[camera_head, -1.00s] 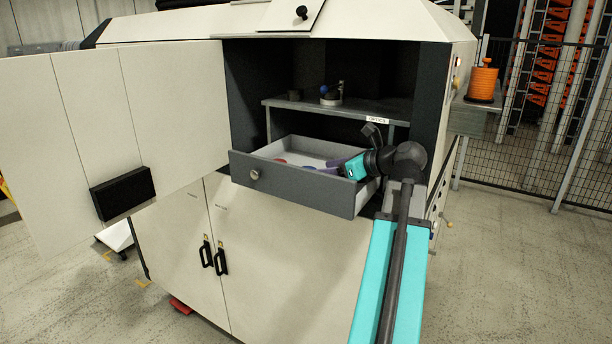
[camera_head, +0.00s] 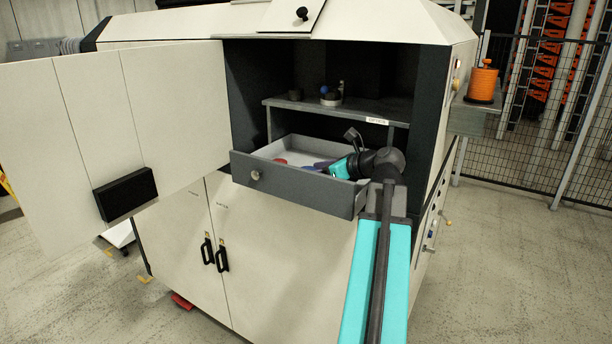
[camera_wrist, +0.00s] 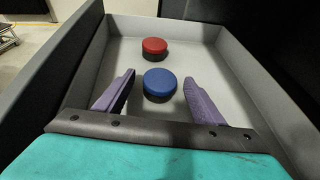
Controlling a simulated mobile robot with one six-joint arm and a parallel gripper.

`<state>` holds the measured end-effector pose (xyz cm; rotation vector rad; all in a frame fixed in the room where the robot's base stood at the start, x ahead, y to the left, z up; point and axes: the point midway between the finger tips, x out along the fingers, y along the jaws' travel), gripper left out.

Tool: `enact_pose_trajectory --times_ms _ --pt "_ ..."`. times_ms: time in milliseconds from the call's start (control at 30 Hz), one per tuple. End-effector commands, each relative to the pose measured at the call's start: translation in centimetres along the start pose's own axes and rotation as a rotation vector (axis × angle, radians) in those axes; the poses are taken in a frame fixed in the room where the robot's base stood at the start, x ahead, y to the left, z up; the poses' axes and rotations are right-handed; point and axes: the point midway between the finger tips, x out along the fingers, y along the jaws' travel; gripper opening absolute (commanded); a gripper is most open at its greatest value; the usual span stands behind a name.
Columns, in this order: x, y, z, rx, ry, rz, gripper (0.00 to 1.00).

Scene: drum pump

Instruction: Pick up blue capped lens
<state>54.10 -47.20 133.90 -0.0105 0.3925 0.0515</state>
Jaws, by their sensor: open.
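The blue capped lens (camera_wrist: 160,83) is a short dark cylinder with a blue top, standing upright on the drawer floor in the wrist view. My gripper (camera_wrist: 158,86) is open, with one purple finger on each side of the lens in the picture. The fingers look apart from the lens, and I cannot tell how high they are above the drawer floor.
A red capped lens (camera_wrist: 154,46) stands behind the blue one. The drawer walls (camera_wrist: 252,66) rise around both. Above the drawer is a shelf (camera_head: 385,108) with small objects. An open cabinet door (camera_head: 120,120) stands to the left.

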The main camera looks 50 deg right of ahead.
Motion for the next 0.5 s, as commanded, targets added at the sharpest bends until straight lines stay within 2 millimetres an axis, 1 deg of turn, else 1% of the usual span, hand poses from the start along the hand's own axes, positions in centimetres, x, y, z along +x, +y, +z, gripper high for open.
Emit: enact_pose_trajectory --times_ms 200,267,400,500 --pt "-0.03 -0.02 0.0 0.0 0.0 0.0 0.63" --pt "-0.04 -0.02 0.0 0.0 0.0 0.0 0.54" --pt "-0.05 -0.03 0.0 0.0 0.0 0.0 0.31" --pt "-0.06 -0.04 0.03 0.0 -0.001 -0.001 0.16"
